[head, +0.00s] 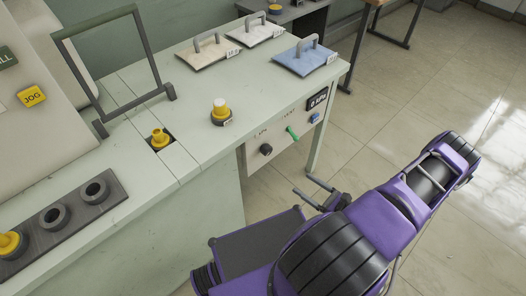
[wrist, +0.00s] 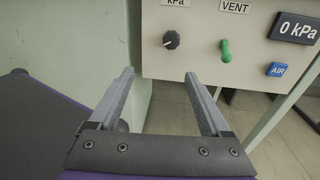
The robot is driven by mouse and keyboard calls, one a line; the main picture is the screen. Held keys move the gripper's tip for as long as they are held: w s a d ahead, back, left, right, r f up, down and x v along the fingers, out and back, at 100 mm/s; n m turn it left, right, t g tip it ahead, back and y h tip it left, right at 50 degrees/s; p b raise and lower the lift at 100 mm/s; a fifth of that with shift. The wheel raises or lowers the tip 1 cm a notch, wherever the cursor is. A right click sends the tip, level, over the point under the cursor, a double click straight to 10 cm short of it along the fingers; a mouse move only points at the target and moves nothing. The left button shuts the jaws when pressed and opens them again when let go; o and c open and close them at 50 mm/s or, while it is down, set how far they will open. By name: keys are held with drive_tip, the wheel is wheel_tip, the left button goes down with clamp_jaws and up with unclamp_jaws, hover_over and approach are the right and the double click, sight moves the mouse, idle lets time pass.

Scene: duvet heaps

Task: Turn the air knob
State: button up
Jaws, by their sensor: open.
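A round black knob (head: 266,149) with a pale pointer mark sits on the pale control panel (head: 254,166) under the bench edge. In the wrist view the knob (wrist: 171,40) is below a kPa label, and the panel (wrist: 190,66) also carries a blue AIR piece (wrist: 277,69) at the right. My gripper (head: 309,187) is in front of the panel, lower right of the knob in the head view. In the wrist view my gripper (wrist: 160,74) is open and empty, apart from the knob, which appears just above the gap between the fingertips.
A green lever (wrist: 226,51) under a VENT label stands right of the knob. A display (wrist: 295,28) reads 0 kPa. The bench side (wrist: 75,55) is at left; a bench leg (head: 322,130) stands right of the panel. Tiled floor (head: 445,75) is open at right.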

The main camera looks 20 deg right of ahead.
sight(269, 152)
drive_tip(key=shift+m+t+h, duration=0.7)
drive_tip(key=shift+m, duration=0.1)
drive_tip(key=x, duration=1.7)
drive_tip(key=shift+w+d+r, duration=0.1)
drive_tip(key=shift+w+d, duration=0.15)
drive_tip(key=shift+w, duration=0.15)
clamp_jaws()
